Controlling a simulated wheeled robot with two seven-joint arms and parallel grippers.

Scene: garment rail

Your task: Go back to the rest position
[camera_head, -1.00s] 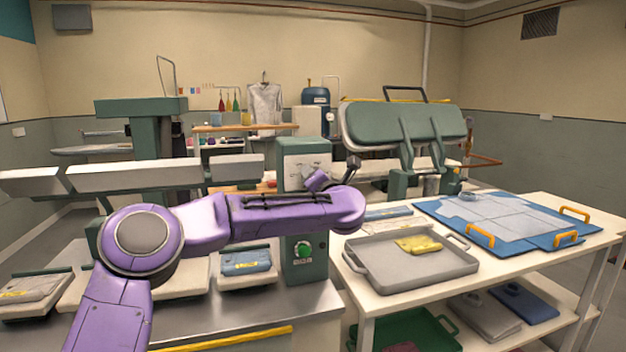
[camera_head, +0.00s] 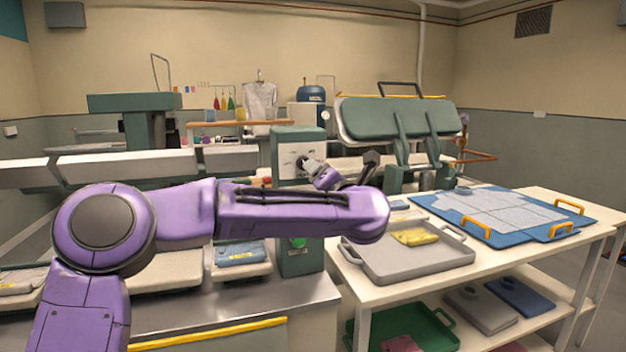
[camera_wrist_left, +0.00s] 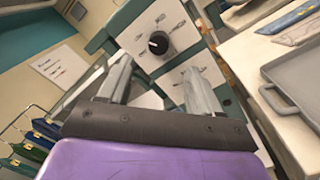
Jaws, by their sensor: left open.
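My left arm comes in from the left in the head view, with its purple forearm stretched to the right across the middle. My left gripper (camera_head: 345,172) is at the far end of that arm, in front of the green and white control box (camera_head: 297,147). In the left wrist view my left gripper (camera_wrist_left: 160,88) shows two grey fingers set apart, with nothing between them. Beyond the fingers is the white face of the control box with a black knob (camera_wrist_left: 158,43). My right gripper is not in view.
A grey tray (camera_head: 372,268) with a yellow folded cloth (camera_head: 414,237) stands on the white table, beside a blue board (camera_head: 481,233) with orange handles. A green press (camera_head: 400,118) stands behind. A steel counter (camera_head: 240,298) lies below my arm. A green tray (camera_head: 437,333) is on the lower shelf.

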